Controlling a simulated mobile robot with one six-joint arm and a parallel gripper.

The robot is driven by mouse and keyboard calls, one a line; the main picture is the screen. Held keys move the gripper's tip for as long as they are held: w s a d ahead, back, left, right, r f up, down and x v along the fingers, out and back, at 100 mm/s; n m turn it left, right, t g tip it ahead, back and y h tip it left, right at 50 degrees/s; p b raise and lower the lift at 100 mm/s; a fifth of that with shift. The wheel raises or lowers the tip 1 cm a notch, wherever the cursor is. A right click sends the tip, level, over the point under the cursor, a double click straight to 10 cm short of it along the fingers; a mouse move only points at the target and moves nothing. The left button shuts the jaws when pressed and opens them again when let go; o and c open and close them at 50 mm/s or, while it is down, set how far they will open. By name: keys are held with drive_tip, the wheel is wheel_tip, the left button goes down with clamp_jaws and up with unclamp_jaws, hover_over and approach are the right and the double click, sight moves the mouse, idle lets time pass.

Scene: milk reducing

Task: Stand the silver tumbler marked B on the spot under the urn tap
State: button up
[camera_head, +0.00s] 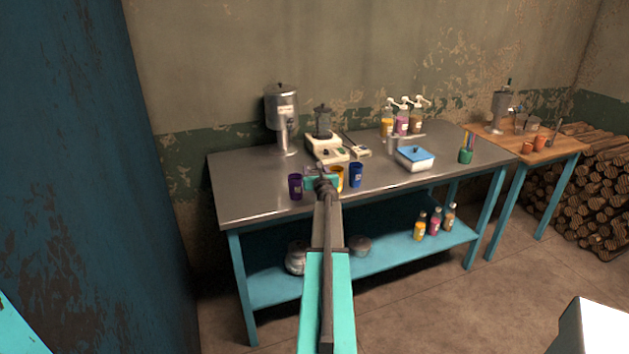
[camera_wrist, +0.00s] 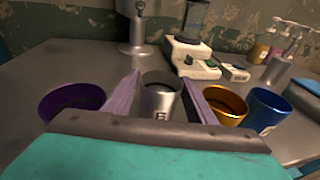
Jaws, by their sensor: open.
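A silver tumbler (camera_wrist: 160,97) stands upright on the steel table between my gripper's open fingers (camera_wrist: 158,92). A dark letter shows on its front, its lower part cut off by my gripper, so I cannot tell which letter. In the head view my gripper (camera_head: 321,181) is over the table's front part and largely hides this tumbler. The steel urn (camera_head: 281,108) stands at the back left of the table, behind the tumbler. Its stand also shows in the wrist view (camera_wrist: 138,47). I cannot make out a marked spot under the tap.
A purple cup (camera_head: 295,187) stands left of my gripper; yellow (camera_wrist: 225,105) and blue (camera_head: 356,175) cups stand close on its right. A white blender base (camera_head: 326,148) is right of the urn. Another silver cup (camera_head: 393,146) stands near the pump bottles. Bare steel lies before the urn.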

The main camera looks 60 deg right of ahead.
drive_tip(key=c, duration=0.8)
drive_tip(key=shift+r, duration=0.2)
drive_tip(key=v, duration=0.5)
drive_tip(key=w+r+v, duration=0.1)
drive_tip(key=v, duration=0.5)
drive_tip(key=a+r+v, duration=0.1)
drive_tip(key=v, duration=0.4)
drive_tip(key=shift+w+a, duration=0.15)
idle(0.5)
